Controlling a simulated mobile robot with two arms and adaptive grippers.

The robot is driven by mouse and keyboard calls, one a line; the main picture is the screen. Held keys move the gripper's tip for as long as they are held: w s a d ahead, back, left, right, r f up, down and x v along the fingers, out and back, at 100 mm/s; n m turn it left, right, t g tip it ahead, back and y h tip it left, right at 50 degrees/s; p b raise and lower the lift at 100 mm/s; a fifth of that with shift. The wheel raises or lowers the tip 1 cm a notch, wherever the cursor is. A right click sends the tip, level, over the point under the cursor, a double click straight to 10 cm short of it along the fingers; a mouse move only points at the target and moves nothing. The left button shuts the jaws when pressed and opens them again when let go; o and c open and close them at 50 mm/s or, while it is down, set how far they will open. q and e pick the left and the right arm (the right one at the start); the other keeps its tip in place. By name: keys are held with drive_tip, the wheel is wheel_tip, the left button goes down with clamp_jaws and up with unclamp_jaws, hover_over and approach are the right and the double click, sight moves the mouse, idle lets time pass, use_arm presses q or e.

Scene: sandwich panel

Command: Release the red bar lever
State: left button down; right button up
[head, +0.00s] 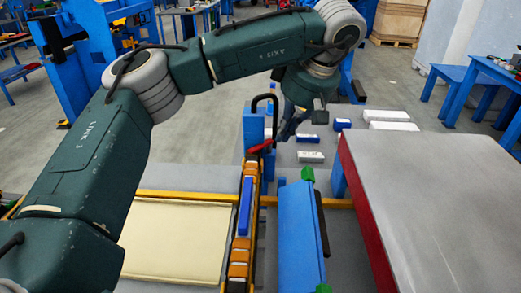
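The red lever (261,146) is a small red piece at the far end of the orange-and-black rail, beside a blue upright. A black bent bar (265,100) rises just above it. My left arm comes in from the left and arches over the panel. My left gripper (283,134) points down just right of the red lever, very close to it. I cannot tell whether they touch. Its fingers are small and dark, so their opening is unclear. My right gripper is not in view.
A cream panel (178,240) lies in a yellow frame left of the rail (239,255). A blue beam with green ends (302,235) lies right of the rail. A grey-topped table (430,200) with a red side fills the right. White and blue blocks (311,157) lie behind.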

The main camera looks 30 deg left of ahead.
use_arm(q)
drive_tip(key=p+x, duration=0.1)
drive_tip(key=x, duration=0.2)
drive_tip(key=a+p+x, duration=0.1)
drive_tip(key=x, duration=0.3)
drive_tip(key=w+a+r+p+x, duration=0.1)
drive_tip(key=x, duration=0.2)
drive_tip(key=shift+a+f, duration=0.15)
drive_tip(key=shift+f, duration=0.3)
drive_tip(key=shift+w+a+p, duration=0.2)
drive_tip(key=shift+a+p, duration=0.1)
drive_tip(key=shift+a, duration=0.05)
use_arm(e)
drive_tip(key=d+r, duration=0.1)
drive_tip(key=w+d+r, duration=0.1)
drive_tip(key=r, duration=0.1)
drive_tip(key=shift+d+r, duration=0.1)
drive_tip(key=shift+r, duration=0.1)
use_arm(q)
drive_tip(key=shift+s+a+m+t, duration=0.1)
drive_tip(key=shift+a+m+t, duration=0.3)
drive_tip(key=shift+m, duration=0.5)
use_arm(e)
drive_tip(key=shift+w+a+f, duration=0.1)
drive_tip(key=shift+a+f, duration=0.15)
